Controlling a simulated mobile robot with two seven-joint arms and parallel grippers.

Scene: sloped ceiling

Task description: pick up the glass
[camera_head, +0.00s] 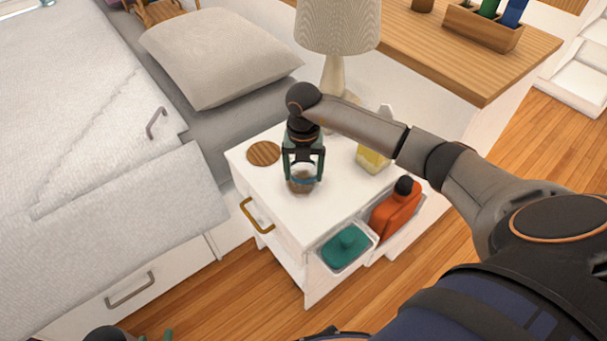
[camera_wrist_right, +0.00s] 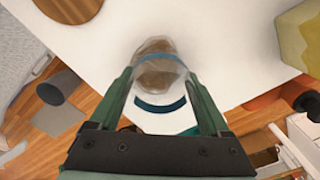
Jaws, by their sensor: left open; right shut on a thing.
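The glass (camera_head: 302,182) is clear with a blue band and a brownish base. It is at the white nightstand's (camera_head: 300,222) top, near the middle. My right gripper (camera_head: 303,172) reaches down from above and is shut on the glass, one green finger on each side. In the right wrist view the glass (camera_wrist_right: 158,74) sits between the fingertips of my right gripper (camera_wrist_right: 163,88). I cannot tell whether its base touches the nightstand. My left gripper (camera_head: 140,336) only just shows at the bottom edge of the head view; it is open.
A round wooden coaster (camera_head: 263,153) lies left of the glass. A yellow bottle (camera_head: 372,160) stands to its right, partly behind my arm. A lamp (camera_head: 338,30) stands behind. Side bins hold an orange bottle (camera_head: 396,212) and a teal item (camera_head: 346,245). The bed (camera_head: 90,150) is left.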

